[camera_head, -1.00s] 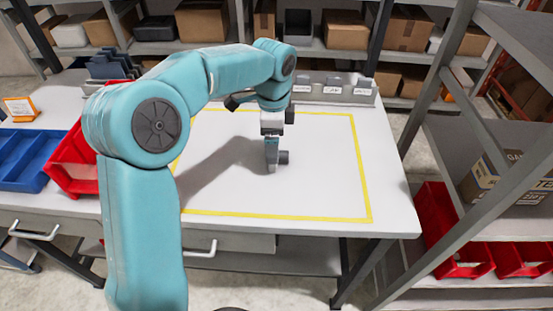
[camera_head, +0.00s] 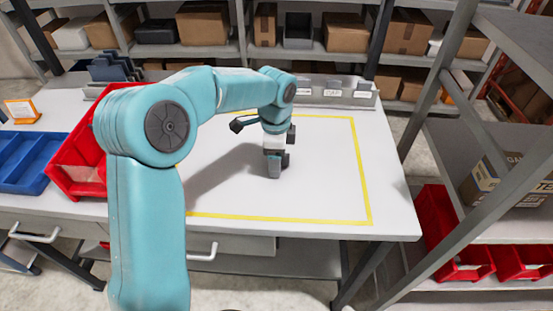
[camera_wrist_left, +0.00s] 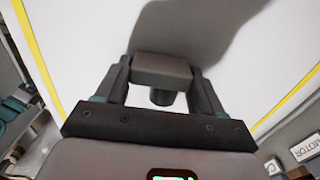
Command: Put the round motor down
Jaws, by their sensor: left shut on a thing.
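My left gripper (camera_head: 274,172) points down over the white table inside the yellow-taped rectangle. The motor is a dark grey body with a short round stub towards the palm. In the head view only a dark part of the motor (camera_head: 287,160) shows at the gripper's right side; the fingers hide the rest. I cannot tell whether it touches the table. My right gripper is in neither view.
The yellow tape (camera_head: 290,218) frames a mostly clear tabletop (camera_head: 325,180). A red bin (camera_head: 72,175) and a blue tray (camera_head: 25,170) stand at the left. A labelled grey dispenser row (camera_head: 335,92) lines the back edge. A grey shelf rack with red bins (camera_head: 450,240) stands at the right.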

